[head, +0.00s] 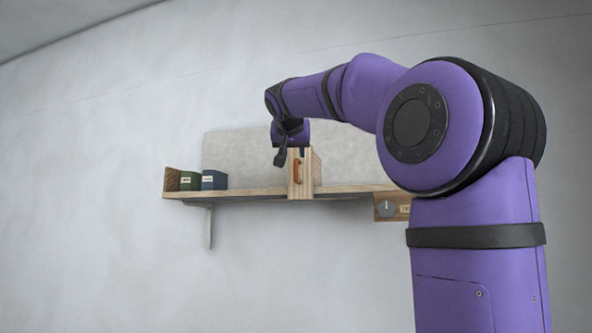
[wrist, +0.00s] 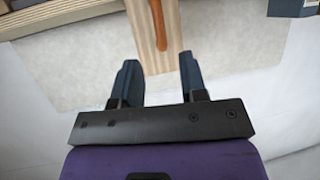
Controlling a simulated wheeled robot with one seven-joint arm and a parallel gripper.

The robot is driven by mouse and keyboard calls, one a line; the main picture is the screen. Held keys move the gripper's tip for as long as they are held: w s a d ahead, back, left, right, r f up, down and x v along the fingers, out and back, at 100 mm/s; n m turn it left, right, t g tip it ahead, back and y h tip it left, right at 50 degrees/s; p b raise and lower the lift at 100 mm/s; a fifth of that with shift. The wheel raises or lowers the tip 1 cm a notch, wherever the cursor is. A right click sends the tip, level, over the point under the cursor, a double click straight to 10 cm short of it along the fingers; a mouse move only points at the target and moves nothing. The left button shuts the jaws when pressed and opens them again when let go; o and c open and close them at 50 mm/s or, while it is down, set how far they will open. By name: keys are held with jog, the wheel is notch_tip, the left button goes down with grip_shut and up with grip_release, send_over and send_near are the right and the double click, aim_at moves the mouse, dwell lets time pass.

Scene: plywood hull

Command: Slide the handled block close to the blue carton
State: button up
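The handled block (head: 308,180) is a tall pale wooden block with an orange handle (head: 298,172) on its front face, standing on the wooden shelf (head: 245,193). The blue carton (head: 214,180) stands on the shelf to its left, with a clear gap between them. In the wrist view the block (wrist: 138,20) is at top middle, and part of the blue carton (wrist: 295,8) shows at the top right corner. My gripper (wrist: 158,60) is open, its two fingers apart and pointing towards the block. In the head view my gripper (head: 291,152) is by the block's top; contact cannot be told.
A green carton (head: 189,181) stands left of the blue one, near the shelf's wooden end piece (head: 172,180). A wooden panel with a grey dial (head: 387,208) is below the shelf at right, partly behind my arm. The shelf between blue carton and block is bare.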

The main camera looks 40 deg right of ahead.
aim_at(296, 166)
jog(key=x, duration=0.8)
jog(key=shift+w+d+f, duration=0.15)
jog(key=shift+d+f, duration=0.05)
jog(key=shift+f, duration=0.05)
grip_shut()
